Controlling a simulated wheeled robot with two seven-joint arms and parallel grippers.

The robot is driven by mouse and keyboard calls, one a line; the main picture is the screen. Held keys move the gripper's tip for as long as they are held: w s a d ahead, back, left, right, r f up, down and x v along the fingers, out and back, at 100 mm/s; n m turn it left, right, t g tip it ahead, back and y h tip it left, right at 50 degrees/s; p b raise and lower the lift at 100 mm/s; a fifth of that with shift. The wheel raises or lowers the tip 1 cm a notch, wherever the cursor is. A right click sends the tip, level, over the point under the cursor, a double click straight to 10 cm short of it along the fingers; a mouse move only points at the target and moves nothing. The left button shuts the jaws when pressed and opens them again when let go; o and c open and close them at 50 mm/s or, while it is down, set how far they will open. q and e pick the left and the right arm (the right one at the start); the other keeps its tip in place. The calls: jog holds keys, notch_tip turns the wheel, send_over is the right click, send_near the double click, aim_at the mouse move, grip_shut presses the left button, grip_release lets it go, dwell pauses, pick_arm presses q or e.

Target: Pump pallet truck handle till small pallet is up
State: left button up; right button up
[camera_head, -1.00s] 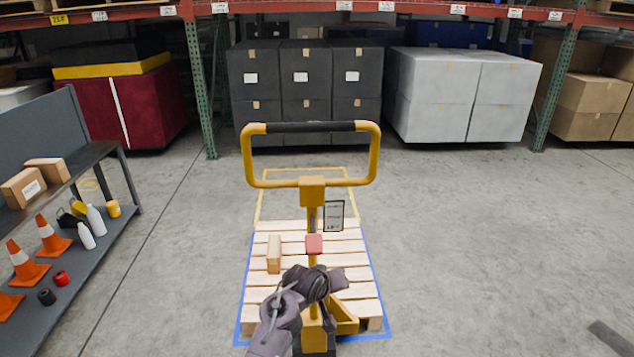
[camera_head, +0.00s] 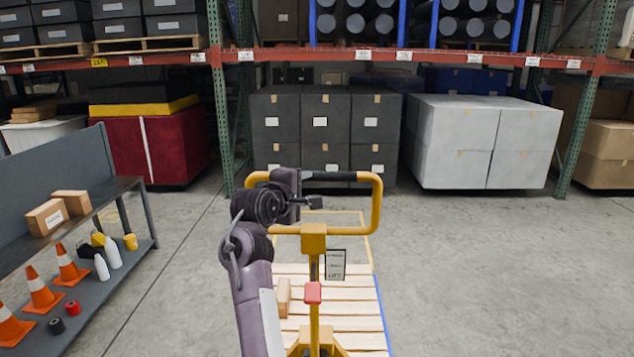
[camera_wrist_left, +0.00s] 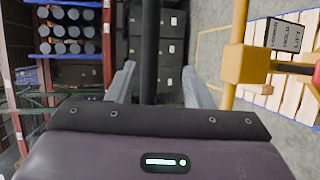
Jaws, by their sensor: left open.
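The yellow pallet truck (camera_head: 315,240) stands ahead of me, its loop handle upright with a black grip (camera_head: 335,176) along the top bar. The small wooden pallet (camera_head: 352,308) lies behind the mast, low at the floor; any gap beneath it is hidden. My left gripper (camera_head: 312,203) is at the handle loop, near the left part of the grip. In the left wrist view its two grey fingers (camera_wrist_left: 158,88) are apart, with the dark grip bar (camera_wrist_left: 150,45) showing between them. Contact cannot be told. My right gripper is out of view.
A shelf cart (camera_head: 130,188) with cones and bottles is at left. Racks with black boxes (camera_head: 320,125) and grey boxes (camera_head: 480,145) line the back. Floor at right is clear.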

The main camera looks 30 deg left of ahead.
aim_at(317, 180)
pick_arm(q)
jog(key=p+x, duration=0.1)
jog(key=x, duration=0.2)
jog(key=p+x, duration=0.1)
jog(key=x, duration=0.3)
jog(key=shift+w+a+r, duration=0.2)
jog(key=shift+w+a, duration=0.05)
jog(key=shift+w, duration=0.05)
jog(key=shift+c, duration=0.5)
